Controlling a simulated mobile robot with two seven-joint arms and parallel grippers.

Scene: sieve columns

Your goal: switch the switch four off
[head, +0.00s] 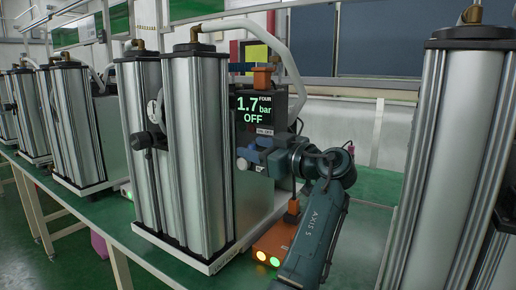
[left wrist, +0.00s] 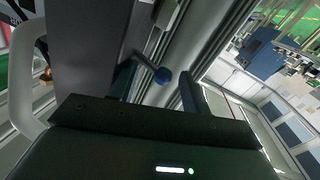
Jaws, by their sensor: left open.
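The unit marked FOUR has a dark display (head: 255,110) reading "1.7 bar" and "OFF". A small label (head: 264,131) sits just below it. My left gripper (head: 250,157) is in front of the unit, below this label. I cannot tell whether the fingers touch the knob. In the head view the lever is mostly hidden by the gripper. My right gripper is in neither view.
Tall silver twin columns (head: 180,150) stand left of the display on a white base. Another column unit (head: 450,160) stands close on the right. An orange box (head: 270,248) with lit lamps is on the green table below my arm. More units (head: 70,125) line the left.

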